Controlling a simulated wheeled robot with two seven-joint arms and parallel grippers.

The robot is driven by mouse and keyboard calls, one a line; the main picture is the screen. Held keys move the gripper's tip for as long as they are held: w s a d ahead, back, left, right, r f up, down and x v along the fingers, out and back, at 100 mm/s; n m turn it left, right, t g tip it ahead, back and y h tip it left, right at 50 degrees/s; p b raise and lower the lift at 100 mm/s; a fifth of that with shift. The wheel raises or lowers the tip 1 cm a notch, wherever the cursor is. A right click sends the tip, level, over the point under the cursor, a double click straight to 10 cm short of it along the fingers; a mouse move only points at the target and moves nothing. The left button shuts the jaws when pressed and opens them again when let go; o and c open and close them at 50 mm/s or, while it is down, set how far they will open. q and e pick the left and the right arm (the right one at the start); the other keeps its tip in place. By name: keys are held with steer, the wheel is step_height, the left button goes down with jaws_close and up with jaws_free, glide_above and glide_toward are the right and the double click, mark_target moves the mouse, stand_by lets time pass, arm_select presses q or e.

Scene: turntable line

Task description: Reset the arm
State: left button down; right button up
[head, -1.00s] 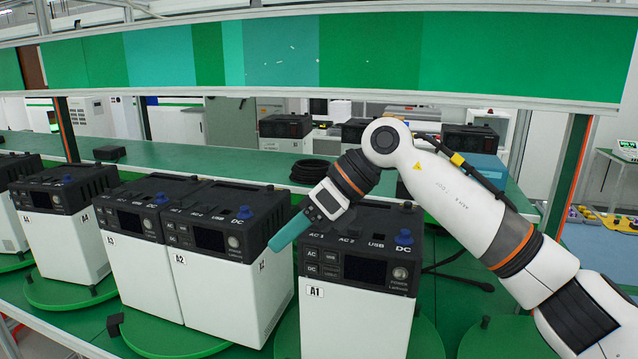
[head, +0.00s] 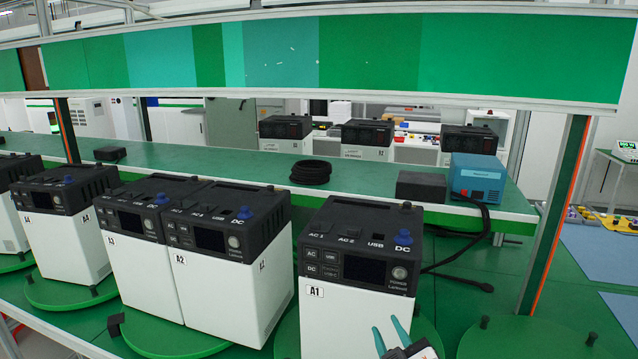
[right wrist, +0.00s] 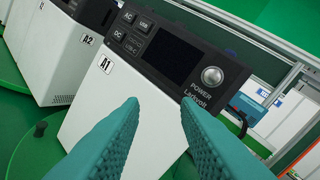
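My right gripper (head: 392,337) is low at the bottom of the head view, in front of the white lower body of the power unit A1 (head: 358,270). Its two teal fingers are apart with nothing between them; they also show in the right wrist view (right wrist: 158,112), pointing at the front of unit A1 (right wrist: 165,62). Whether the fingertips touch the unit I cannot tell. Most of the right arm is below the head view. My left gripper is not in either view.
More power units, such as A2 (head: 225,300), stand to the left on green turntables (head: 428,340). Behind are a green bench (head: 240,165) with a black cable coil (head: 311,172), a dark box (head: 421,187) and a blue device (head: 478,178). An orange-edged post (head: 555,215) stands at right.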

steer(key=s+d+f+m+g+h, duration=0.1)
steer(key=s+d+f+m+g, duration=0.2)
steer(key=s+f, duration=0.35)
steer(key=s+d+f+m+g+h, duration=0.1)
steer(key=s+d+f+g+h, duration=0.15)
steer(key=s+f+g, duration=0.4)
steer(key=s+d+f+m+g+y, duration=0.15)
steer(key=s+f, duration=0.25)
steer(key=s, duration=0.4)
steer(key=s+d+f+m+g, duration=0.1)
steer(key=s+d+f+g, duration=0.2)
steer(key=s, duration=0.5)
step_height(320, 180, down, 28)
steer(key=s+a+g, duration=0.1)
steer(key=a+g, duration=0.1)
steer(key=s+d+f, duration=0.3)
steer(key=s+f, duration=1.2)
steer(key=s, duration=0.1)
steer(key=shift+d+g+h, duration=0.15)
steer(key=shift+g+h, duration=0.15)
steer(key=shift+g, duration=0.1)
steer(key=shift+n, duration=0.25)
